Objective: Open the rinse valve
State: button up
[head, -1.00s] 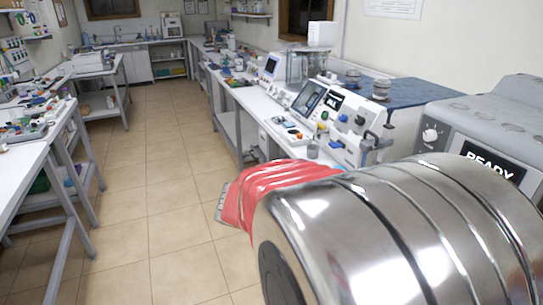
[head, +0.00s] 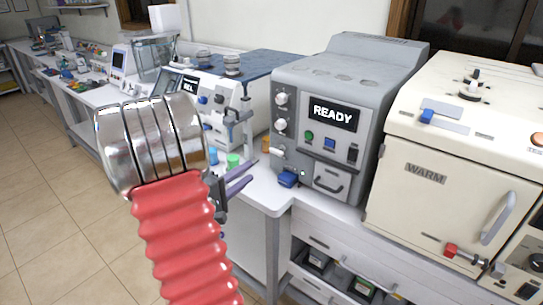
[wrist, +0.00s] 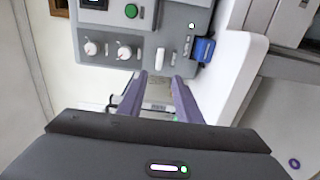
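The grey READY machine (head: 320,115) stands on the bench in the middle of the head view. It has white knobs, a green button, a blue button and a drawer-like front with a dark handle. A blue part (head: 288,179) sits low at its left front corner and shows in the wrist view (wrist: 203,50). A white lever (wrist: 159,59) is on its panel. No label shows which part is the rinse valve. My gripper (head: 253,172) is left of the machine, its purple fingers apart and empty. In the wrist view its fingers (wrist: 158,80) point toward the panel, below the white lever.
A cream WARM oven (head: 450,160) with a red-handled part (head: 452,250) stands to the right. A white instrument (head: 215,100) and a green-capped container (head: 233,160) are left of the READY machine. Shelves with small items lie under the bench. Floor at left is clear.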

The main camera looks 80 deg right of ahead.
aim_at(275, 154)
jog(key=x, duration=1.4)
jog(key=shift+s+a, duration=0.1)
jog(key=shift+c, duration=0.5)
grip_shut()
jog(key=shift+a, duration=0.15)
